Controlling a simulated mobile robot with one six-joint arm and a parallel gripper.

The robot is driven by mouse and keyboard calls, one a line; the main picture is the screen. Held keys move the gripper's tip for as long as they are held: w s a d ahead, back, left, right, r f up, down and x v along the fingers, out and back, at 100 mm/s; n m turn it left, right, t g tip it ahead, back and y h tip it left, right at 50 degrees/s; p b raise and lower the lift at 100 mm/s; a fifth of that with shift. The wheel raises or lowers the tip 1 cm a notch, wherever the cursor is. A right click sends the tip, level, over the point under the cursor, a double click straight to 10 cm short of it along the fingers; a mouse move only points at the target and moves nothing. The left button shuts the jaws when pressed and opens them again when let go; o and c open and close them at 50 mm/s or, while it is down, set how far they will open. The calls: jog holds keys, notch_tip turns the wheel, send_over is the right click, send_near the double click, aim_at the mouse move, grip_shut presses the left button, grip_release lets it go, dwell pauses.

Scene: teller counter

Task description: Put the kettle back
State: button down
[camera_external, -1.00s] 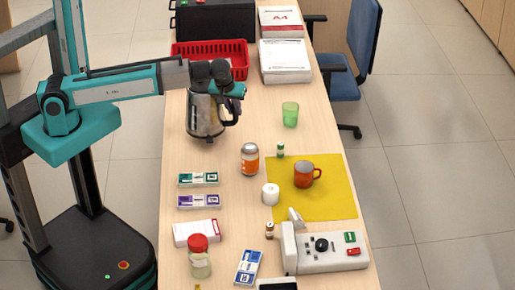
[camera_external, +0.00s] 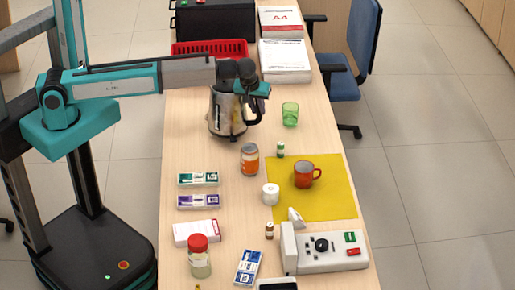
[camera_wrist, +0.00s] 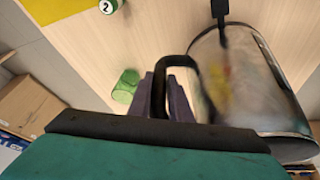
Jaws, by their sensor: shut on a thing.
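The kettle (camera_external: 222,112) is a shiny metal jug with a black handle, over the far middle part of the counter in the external view. My gripper (camera_external: 256,92) is at its handle side and shut on the handle. In the wrist view the gripper fingers (camera_wrist: 166,103) sit around the black handle, and the metal kettle body (camera_wrist: 262,95) fills the right side. The kettle looks upright. I cannot tell clearly how far its bottom is above the counter. No kettle base can be made out.
A green glass (camera_external: 290,114) stands just right of the kettle. An orange-labelled jar (camera_external: 250,160) stands in front. A red basket (camera_external: 238,47) and paper stacks (camera_external: 285,62) are behind.

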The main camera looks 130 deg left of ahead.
aim_at(259, 113)
jog(key=shift+w+a+r, duration=0.1)
jog(key=shift+w+a, duration=0.15)
jog(key=shift+a, duration=0.15)
jog(key=shift+f+p, duration=0.9)
jog(key=shift+f, duration=1.05)
jog(key=c, duration=1.6)
grip_release()
jog(key=shift+d, duration=0.1)
jog(key=shift+r, duration=0.25)
jog(key=shift+b+v, duration=1.55)
jog(key=shift+v, duration=4.35)
